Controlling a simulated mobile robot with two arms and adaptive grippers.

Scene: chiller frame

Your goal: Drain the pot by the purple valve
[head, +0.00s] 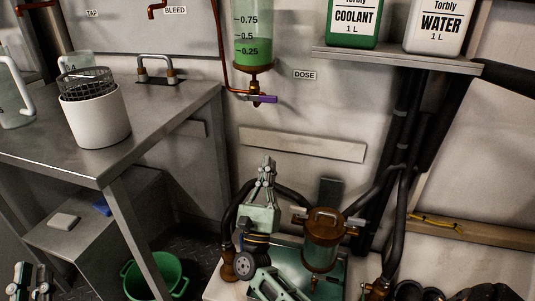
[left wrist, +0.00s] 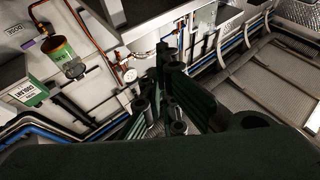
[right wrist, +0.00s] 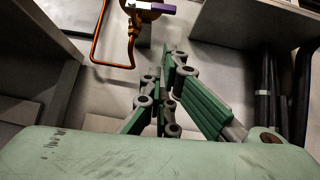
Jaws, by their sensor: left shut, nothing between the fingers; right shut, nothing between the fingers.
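A clear pot (head: 253,45) with level marks hangs on the back wall, its green liquid standing near the 0.5 mark. The purple valve (head: 263,99) is below it, its handle roughly level and pointing right. The purple valve (right wrist: 155,7) also shows at the top of the right wrist view. My right gripper (head: 267,163) is shut and empty, below the valve and apart from it. My left gripper (head: 32,272) is shut and empty at the lower left, far from the valve. The pot (left wrist: 63,58) shows at the left wrist view's left.
A copper pipe (head: 224,60) runs beside the pot. A shelf (head: 398,59) with coolant and water bottles is at the right. The steel table (head: 170,112) holds a white container (head: 100,120) and jugs. A green bucket (head: 136,287) and a brown-lidded vessel (head: 323,245) stand low.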

